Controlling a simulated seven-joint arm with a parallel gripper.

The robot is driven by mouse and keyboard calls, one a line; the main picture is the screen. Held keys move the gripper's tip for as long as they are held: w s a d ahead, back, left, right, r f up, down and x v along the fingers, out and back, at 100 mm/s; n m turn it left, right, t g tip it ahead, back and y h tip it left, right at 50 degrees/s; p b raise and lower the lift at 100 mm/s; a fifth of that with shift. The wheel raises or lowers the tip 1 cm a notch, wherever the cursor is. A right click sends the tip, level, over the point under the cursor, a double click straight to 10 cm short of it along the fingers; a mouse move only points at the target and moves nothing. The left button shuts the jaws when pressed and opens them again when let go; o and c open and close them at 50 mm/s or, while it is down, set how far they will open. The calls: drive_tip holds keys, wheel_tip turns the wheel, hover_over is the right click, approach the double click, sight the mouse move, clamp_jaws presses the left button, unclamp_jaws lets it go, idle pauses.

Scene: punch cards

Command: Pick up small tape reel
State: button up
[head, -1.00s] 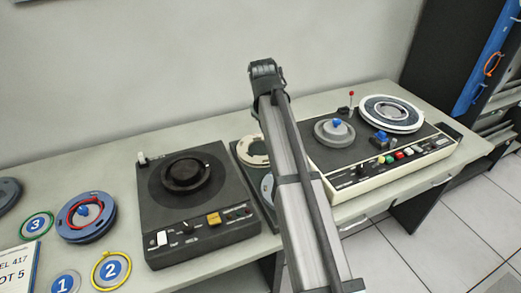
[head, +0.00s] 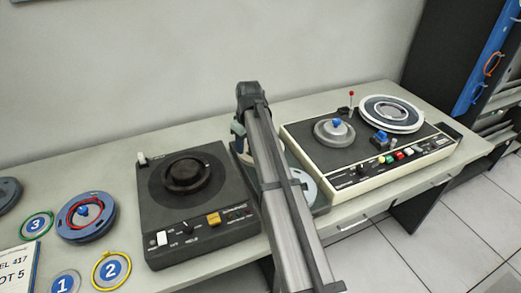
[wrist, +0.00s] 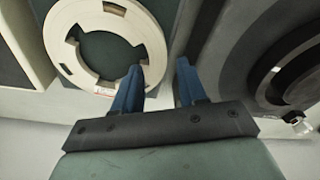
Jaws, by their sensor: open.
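The small tape reel (wrist: 62,55), a flat cream ring with dark notches and a red-and-white label, lies at upper left in the wrist view. In the head view my arm hides most of it. My gripper (wrist: 160,68) is open, with two blue fingers. In the wrist view the left finger overlaps the inner edge of the ring's right side, and the right finger is just outside its outer rim. The ring's band shows between them. I cannot tell whether the fingers touch it. In the head view the gripper (head: 238,137) is mostly hidden by my wrist.
A dark turntable deck (head: 160,215) stands close on the left, and a cream-edged tape deck (head: 345,178) on the right. A pale reel (head: 305,187) shows between them beside my arm. A blue reel (head: 72,226) and numbered rings lie at far left. The wall is behind.

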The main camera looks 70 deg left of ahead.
sight(246, 157)
drive_tip(key=shift+w+a+f, duration=0.1)
drive_tip(key=shift+a+f, duration=0.05)
drive_tip(key=shift+f, duration=1.3)
drive_tip(key=shift+a+f, duration=0.1)
drive_tip(key=shift+f, duration=1.3)
clamp_jaws()
